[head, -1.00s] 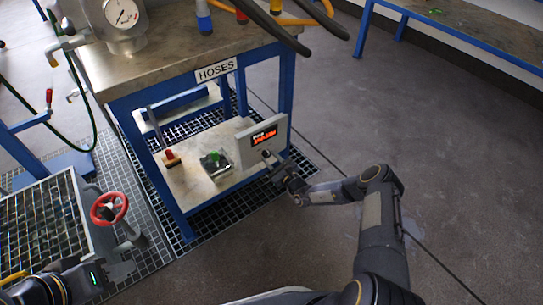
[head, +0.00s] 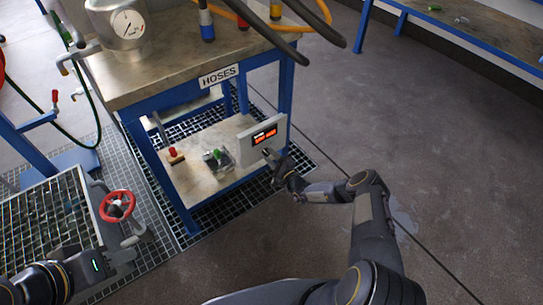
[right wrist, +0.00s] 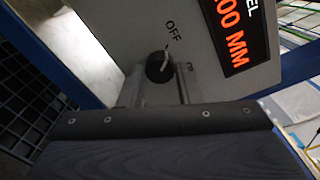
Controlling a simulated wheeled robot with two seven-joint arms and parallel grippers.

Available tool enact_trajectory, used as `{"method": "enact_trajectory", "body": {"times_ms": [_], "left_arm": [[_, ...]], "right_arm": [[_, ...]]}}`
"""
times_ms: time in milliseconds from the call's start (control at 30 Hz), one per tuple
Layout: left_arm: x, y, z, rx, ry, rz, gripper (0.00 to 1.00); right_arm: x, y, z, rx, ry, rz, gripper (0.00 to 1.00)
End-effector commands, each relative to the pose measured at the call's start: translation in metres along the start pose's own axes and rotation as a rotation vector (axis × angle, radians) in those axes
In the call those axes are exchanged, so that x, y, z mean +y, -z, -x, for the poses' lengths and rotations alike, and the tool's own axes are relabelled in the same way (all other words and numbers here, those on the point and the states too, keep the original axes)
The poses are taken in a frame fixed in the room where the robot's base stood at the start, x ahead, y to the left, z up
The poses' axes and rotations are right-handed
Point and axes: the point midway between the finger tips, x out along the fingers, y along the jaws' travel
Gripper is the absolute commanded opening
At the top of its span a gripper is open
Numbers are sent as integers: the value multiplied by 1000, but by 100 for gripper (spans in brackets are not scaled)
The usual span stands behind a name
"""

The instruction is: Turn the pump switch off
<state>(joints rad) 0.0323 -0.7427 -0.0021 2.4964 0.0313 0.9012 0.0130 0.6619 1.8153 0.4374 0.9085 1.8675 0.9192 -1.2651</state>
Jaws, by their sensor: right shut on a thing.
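The pump switch is a small black knob (right wrist: 159,68) with a white pointer mark, on a pale control panel (right wrist: 105,35). In the right wrist view the mark points up, roughly towards the printed OFF. A second label at the knob's right is partly hidden. In the head view the panel (head: 277,131) sits at the front of the cart's lower shelf. My right gripper (head: 268,155) is at the panel; its fingers (right wrist: 158,85) are on both sides of the knob, shut on it. My left gripper (head: 120,258) is at lower left, away from the panel; its fingertips are unclear.
The panel has a lit orange display (head: 264,136). A steel-topped blue cart (head: 180,62) labelled HOSES carries a gauge vessel and hoses. A red handwheel (head: 117,206) stands near my left gripper. The floor at right (head: 400,130) is clear.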

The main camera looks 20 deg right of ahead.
Motion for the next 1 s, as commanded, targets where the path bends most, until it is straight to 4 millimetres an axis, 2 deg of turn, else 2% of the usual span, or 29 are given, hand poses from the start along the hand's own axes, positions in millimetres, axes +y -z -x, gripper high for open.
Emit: {"method": "enact_trajectory", "body": {"times_ms": [300,733,767,900,1000], "left_arm": [[2,2,4,0,0,0,36],[2,2,4,0,0,0,36],[2,2,4,0,0,0,36],[2,2,4,0,0,0,36],[2,2,4,0,0,0,36]], "right_arm": [[1,2,1,3,-3,79,8],[1,2,1,3,-3,86,8],[1,2,1,3,-2,86,34],[1,1,1,2,-2,85,52],[0,1,0,2,-1,85,52]]}}
